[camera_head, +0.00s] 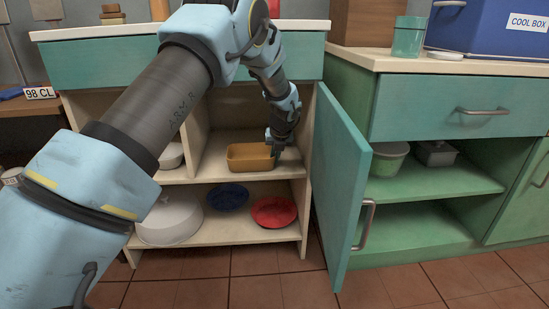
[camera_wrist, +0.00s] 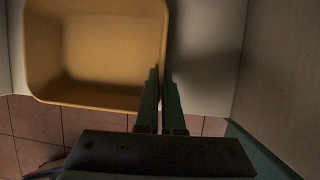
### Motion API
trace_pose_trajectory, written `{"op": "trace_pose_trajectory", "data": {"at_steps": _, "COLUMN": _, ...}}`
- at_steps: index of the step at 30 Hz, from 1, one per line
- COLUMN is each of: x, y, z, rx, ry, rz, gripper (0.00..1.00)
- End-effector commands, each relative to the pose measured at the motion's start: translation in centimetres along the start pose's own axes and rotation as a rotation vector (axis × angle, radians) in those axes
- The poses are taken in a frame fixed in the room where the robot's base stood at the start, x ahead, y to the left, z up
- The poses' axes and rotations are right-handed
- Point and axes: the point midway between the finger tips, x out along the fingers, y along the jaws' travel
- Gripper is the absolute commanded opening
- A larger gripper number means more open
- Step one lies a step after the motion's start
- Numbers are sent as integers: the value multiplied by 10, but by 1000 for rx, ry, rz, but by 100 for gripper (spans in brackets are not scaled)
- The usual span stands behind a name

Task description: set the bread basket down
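The bread basket is a tan, open, rectangular tub (camera_head: 250,157) at the middle shelf (camera_head: 205,172) of the open cabinet. It is upright, and I cannot tell whether its base touches the shelf. My gripper (camera_head: 274,148) reaches in from above at the basket's right end. In the wrist view, the basket (camera_wrist: 95,50) fills the upper left and looks empty. The two fingers (camera_wrist: 162,75) are close together, with the basket's right wall between their tips. The gripper looks shut on that wall.
The open teal door (camera_head: 340,185) stands right of the basket. A divider (camera_head: 197,135) and white bowl (camera_head: 171,155) are to its left. Below are a blue bowl (camera_head: 228,197), red plate (camera_head: 273,212) and white dome (camera_head: 170,219). The counter edge (camera_head: 300,25) is above.

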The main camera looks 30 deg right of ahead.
Motion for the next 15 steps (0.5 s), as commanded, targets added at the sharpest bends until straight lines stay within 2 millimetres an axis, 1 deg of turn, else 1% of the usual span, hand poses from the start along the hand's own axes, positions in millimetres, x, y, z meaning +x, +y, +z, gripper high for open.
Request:
{"op": "trace_pose_trajectory", "data": {"at_steps": 1, "x": 0, "y": 0, "z": 0, "rx": 0, "ry": 1, "rz": 0, "gripper": 9}}
{"op": "trace_pose_trajectory", "data": {"at_steps": 8, "x": 0, "y": 0, "z": 0, "rx": 0, "ry": 1, "rz": 0, "gripper": 34}}
{"op": "trace_pose_trajectory", "data": {"at_steps": 15, "x": 0, "y": 0, "z": 0, "rx": -1, "ry": 0, "rz": 0, "gripper": 34}}
